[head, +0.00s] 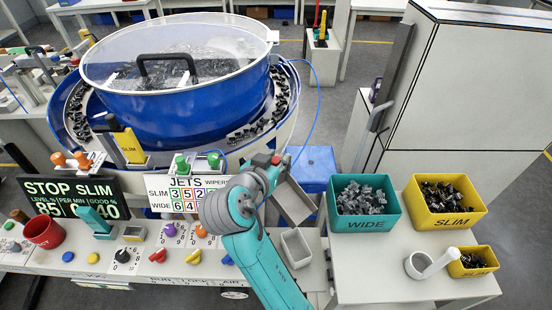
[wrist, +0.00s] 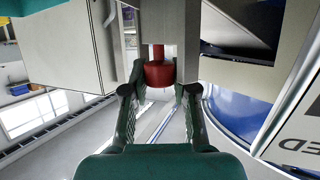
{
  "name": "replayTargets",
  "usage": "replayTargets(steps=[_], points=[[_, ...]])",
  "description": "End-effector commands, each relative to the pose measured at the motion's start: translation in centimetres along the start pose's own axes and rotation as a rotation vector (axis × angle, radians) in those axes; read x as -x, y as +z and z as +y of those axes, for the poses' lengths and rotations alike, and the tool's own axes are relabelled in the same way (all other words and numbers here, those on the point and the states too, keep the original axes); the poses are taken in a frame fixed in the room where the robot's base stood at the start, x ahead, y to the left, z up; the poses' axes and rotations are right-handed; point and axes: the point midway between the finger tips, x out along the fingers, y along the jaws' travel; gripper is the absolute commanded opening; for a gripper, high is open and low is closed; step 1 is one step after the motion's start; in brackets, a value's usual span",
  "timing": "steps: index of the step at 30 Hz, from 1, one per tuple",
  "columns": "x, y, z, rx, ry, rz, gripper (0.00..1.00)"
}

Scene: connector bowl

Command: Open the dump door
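A red knob (wrist: 158,73) on a short red stem hangs from a grey metal part (wrist: 158,22) in the wrist view. It appears to be the handle of the dump door, though I cannot see the door clearly. My gripper (wrist: 157,92) has its two fingers apart, one on each side of the knob, with a narrow gap showing; I see no firm grip. In the head view my gripper (head: 266,161) is at the front right of the blue bowl (head: 180,100), beside a tilted grey metal chute (head: 296,201). My arm hides part of this area.
A grey tray (head: 296,248) lies below the chute. Coloured knobs and a red cup (head: 43,232) fill the front panel at left.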

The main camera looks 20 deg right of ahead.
Motion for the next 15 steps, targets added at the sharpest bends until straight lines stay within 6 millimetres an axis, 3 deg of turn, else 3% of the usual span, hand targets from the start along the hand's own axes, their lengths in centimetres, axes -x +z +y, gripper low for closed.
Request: replayTargets(steps=[9,15], points=[[0.1,-0.2,0.0,-0.001,0.000,0.001,0.00],[1.0,-2.6,-0.1,-0.004,-0.001,0.003,0.00]])
